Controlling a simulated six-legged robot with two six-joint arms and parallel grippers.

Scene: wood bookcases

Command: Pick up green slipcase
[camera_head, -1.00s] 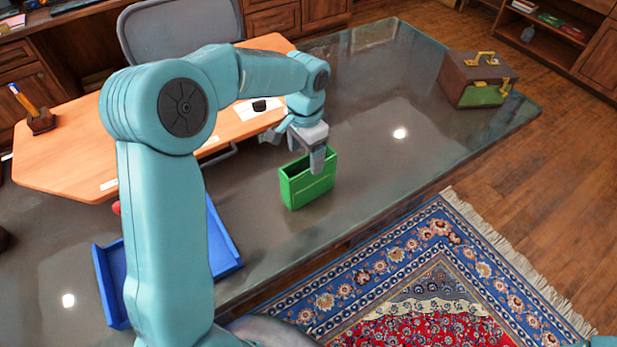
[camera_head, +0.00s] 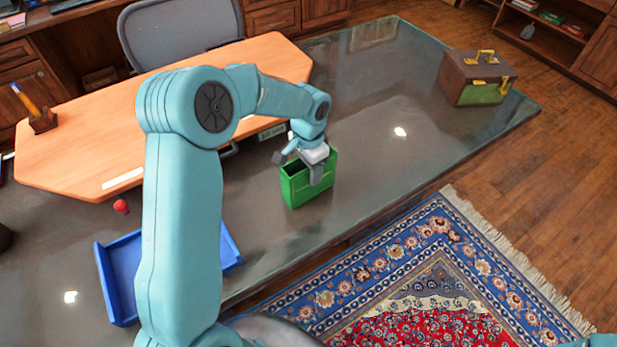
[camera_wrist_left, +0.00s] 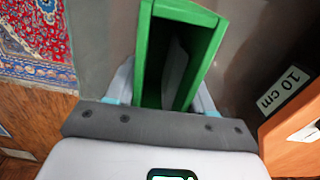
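The green slipcase (camera_head: 308,193) stands upright on the dark desk top (camera_head: 395,95), its open side up. My left gripper (camera_head: 302,170) is down over it, with a grey finger in front of the near face. In the left wrist view the slipcase (camera_wrist_left: 152,55) lies between the two fingers (camera_wrist_left: 163,95), one along each outer side. The fingers are very close to its walls, but their tips are partly hidden, so I cannot tell whether they press on it. The inside of the slipcase looks mostly empty and dark. My right gripper is out of view.
A blue tray (camera_head: 122,270) lies left of the slipcase, partly behind my left arm, with a red ball (camera_head: 121,206) beyond it. A brown and green case (camera_head: 475,75) stands at the desk's far right. The desk right of the slipcase is clear.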

